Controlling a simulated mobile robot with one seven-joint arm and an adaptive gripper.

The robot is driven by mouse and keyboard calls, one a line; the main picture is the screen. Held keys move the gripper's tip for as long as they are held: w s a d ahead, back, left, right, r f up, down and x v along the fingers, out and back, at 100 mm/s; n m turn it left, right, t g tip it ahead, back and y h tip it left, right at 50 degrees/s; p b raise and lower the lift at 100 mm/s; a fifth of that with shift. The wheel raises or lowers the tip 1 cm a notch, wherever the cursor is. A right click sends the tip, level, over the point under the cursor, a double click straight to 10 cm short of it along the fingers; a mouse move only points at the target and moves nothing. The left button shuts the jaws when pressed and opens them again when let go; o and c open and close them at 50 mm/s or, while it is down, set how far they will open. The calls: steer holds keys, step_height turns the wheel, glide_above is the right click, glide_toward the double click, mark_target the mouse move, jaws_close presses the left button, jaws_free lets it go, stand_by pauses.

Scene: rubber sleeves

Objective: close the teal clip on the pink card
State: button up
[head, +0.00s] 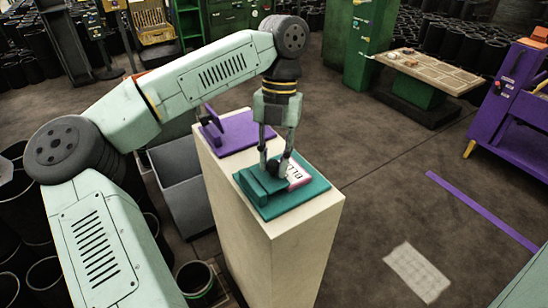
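The teal clip (260,184) sits on a teal base plate (287,207) on top of a pale pedestal, at the middle of the head view. The pink card (300,174) with dark lettering lies on the teal plate, just right of the clip; part of it is hidden behind my gripper. My gripper (274,168) points down over the teal clip, its fingertips low at the clip and card. The fingers look spread at the top, but their tips and any contact with the clip are too small to make out.
A purple clip (210,124) on a purple plate (237,138) stands behind on the same pedestal (300,250). A grey bin (182,190) is left of the pedestal. A workbench (430,72) and a purple machine (510,110) stand to the right. The floor right of the pedestal is mostly clear.

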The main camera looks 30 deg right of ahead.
steer(key=o, duration=0.4)
steer(key=shift+c, duration=0.2)
steer(key=v, duration=1.2)
steer(key=shift+s, duration=0.1)
